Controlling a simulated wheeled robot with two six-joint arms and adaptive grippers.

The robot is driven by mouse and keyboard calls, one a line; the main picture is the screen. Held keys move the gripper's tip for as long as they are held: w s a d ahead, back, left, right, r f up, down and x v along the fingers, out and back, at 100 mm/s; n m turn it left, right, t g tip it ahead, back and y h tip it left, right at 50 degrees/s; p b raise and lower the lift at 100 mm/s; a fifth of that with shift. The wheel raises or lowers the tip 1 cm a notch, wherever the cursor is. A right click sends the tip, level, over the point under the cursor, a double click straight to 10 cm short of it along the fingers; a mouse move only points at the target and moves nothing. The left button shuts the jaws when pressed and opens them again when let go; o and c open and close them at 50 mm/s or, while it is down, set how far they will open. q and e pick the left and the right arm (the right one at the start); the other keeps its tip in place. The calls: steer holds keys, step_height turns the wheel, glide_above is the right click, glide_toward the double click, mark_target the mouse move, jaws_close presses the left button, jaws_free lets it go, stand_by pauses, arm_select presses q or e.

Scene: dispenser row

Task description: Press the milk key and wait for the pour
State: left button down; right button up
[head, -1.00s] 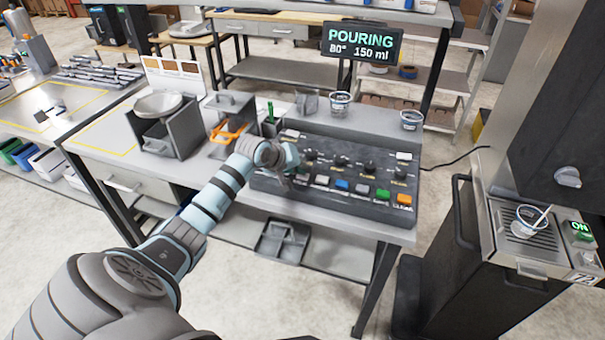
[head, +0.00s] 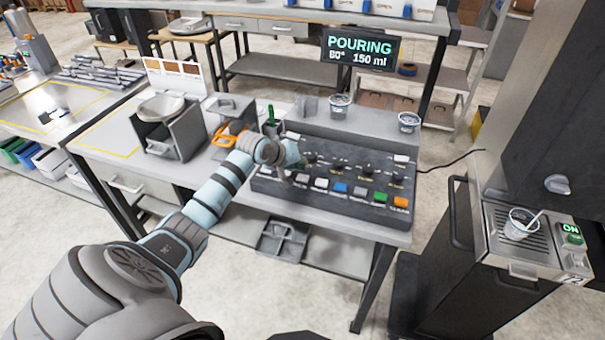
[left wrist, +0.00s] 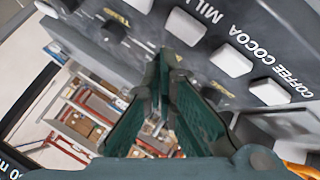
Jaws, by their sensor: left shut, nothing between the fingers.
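The dark key panel (head: 335,205) lies on the grey bench, with a row of coloured keys along its near edge. My left gripper (head: 291,172) is shut and empty over the panel's left end. In the left wrist view its green fingers (left wrist: 163,62) point at the panel, close to a pale key (left wrist: 185,26) beside the partly cut-off "MIL" label. I cannot tell whether the fingertips touch it. Pale keys by the COCOA (left wrist: 232,60) and COFFEE (left wrist: 268,91) labels lie to the right. The display (head: 361,48) reads POURING, 80°, 150 ml. My right gripper is not in view.
Two clear cups (head: 340,106) (head: 409,122) stand behind the panel. Another cup (head: 521,222) stands on the machine at right, beside a lit green ON sign (head: 571,234). A grey box (head: 168,128) and an orange-handled item (head: 228,134) stand left of my arm.

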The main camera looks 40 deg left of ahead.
mark_target(300, 176)
arm_select(q)
step_height(300, 176, up, 2)
steer(key=shift+r+p, duration=0.15)
steer(key=shift+p, duration=0.7)
steer(key=shift+r+p, duration=0.7)
steer(key=shift+r, duration=0.25)
steer(key=shift+f, duration=0.1)
